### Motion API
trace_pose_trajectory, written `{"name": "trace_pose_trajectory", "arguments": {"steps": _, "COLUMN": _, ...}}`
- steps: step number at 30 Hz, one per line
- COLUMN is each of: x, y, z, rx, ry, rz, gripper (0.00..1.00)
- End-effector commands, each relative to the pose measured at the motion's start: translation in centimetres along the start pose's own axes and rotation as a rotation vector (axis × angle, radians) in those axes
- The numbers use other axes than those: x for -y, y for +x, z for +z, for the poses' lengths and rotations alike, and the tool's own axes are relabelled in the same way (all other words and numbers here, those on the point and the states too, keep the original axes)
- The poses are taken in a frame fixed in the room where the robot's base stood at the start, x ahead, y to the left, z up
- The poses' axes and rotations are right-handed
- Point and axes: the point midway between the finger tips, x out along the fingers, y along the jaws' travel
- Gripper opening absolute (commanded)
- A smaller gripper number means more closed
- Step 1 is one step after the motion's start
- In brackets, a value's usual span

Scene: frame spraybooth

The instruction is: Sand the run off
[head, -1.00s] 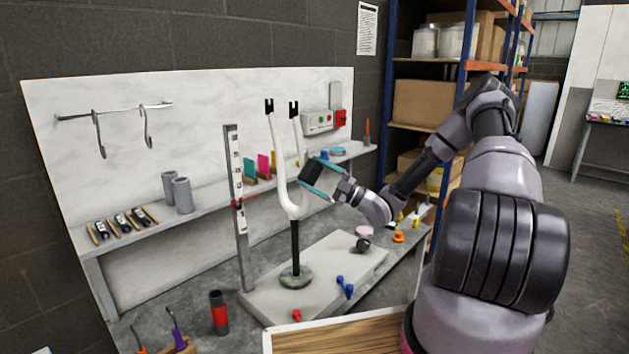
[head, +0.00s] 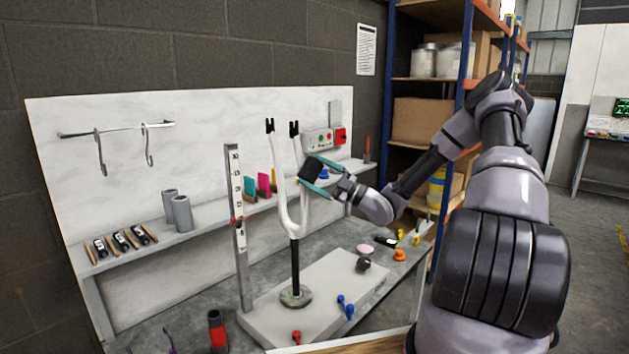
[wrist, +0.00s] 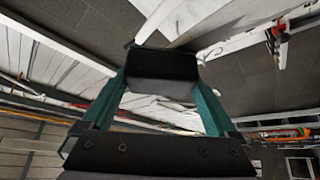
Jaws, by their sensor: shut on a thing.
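A white bicycle fork (head: 283,210) stands upright, dropouts up, on a dark post with a round base. My gripper (head: 316,178), with teal fingers, is shut on a black block (head: 311,170), likely a sanding block, beside the fork's right leg at mid-height. In the wrist view the black block (wrist: 163,66) sits between both fingers, with a white tube (wrist: 165,18) just beyond it. I cannot tell whether block and fork touch. No run can be made out on the paint.
A grey plate (head: 265,322) bears the fork stand, with blue and red knobs close by. An upright marked scale (head: 237,225) stands left of the fork. The wall shelf (head: 215,212) holds grey cylinders and coloured pads. A control box (head: 317,140) hangs behind the fork.

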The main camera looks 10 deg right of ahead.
Motion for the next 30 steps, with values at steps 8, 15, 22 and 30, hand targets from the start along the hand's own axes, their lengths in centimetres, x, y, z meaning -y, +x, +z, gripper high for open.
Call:
{"name": "trace_pose_trajectory", "arguments": {"steps": 8, "x": -0.5, "y": 0.6, "z": -0.3, "rx": 0.0, "ry": 0.001, "rz": 0.0, "gripper": 0.49}}
{"name": "trace_pose_trajectory", "arguments": {"steps": 15, "x": 0.5, "y": -0.1, "z": 0.6, "rx": 0.003, "ry": 0.002, "rz": 0.001, "gripper": 0.49}}
{"name": "trace_pose_trajectory", "arguments": {"steps": 22, "x": 1.9, "y": -0.9, "z": 1.6, "rx": 0.002, "ry": 0.002, "rz": 0.0, "gripper": 0.49}}
{"name": "trace_pose_trajectory", "arguments": {"steps": 30, "x": 2.5, "y": -1.3, "z": 2.2, "rx": 0.003, "ry": 0.002, "rz": 0.0, "gripper": 0.49}}
